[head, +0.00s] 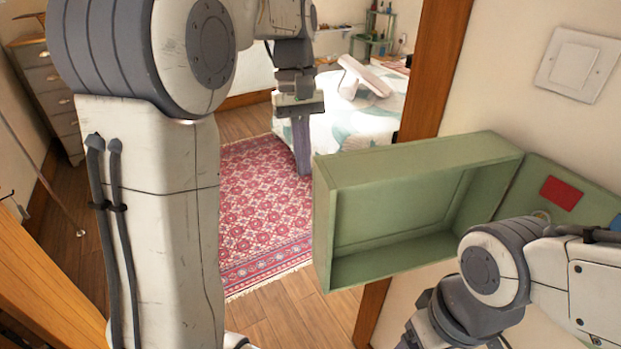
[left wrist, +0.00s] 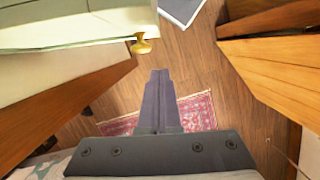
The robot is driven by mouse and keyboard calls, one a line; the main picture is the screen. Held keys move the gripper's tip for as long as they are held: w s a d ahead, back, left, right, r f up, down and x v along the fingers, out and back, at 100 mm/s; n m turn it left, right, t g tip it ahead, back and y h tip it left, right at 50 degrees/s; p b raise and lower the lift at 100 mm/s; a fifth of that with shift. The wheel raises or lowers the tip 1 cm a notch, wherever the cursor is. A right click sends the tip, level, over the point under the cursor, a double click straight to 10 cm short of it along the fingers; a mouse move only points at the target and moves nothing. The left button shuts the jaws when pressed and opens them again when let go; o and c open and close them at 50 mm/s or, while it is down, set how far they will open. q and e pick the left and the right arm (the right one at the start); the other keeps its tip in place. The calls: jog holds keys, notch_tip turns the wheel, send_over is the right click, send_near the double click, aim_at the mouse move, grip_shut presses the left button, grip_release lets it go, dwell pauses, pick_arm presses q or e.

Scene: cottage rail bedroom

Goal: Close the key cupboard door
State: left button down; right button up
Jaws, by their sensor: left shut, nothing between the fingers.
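The key cupboard (head: 335,215) is a shallow green box on the wall at the right of the head view. Its front is open and no keys show inside. Its green door (head: 528,182) stands swung open to the right, flat-looking against the wall, with a red patch on it. My right arm hides the door's lower part. My left gripper (head: 303,170) points down, left of the cupboard and apart from it, over the rug. In the left wrist view its fingers (left wrist: 159,75) are shut together and empty. My right gripper is out of view.
A wooden post (head: 438,68) stands behind the cupboard, with a light switch (head: 576,64) above the door. A bed (head: 350,122) and red rug (head: 262,205) lie beyond. The left wrist view shows a brass knob (left wrist: 143,45) on a pale panel and bare wooden floor (left wrist: 195,65).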

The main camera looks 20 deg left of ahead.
pick_arm(q)
jog(key=shift+s+d+f+p, duration=0.4)
jog(key=shift+s+d, duration=0.3)
jog(key=shift+s, duration=0.2)
jog(key=shift+s+d+f+p, duration=0.35)
jog(key=shift+s+d, duration=0.3)
jog(key=shift+s, duration=0.25)
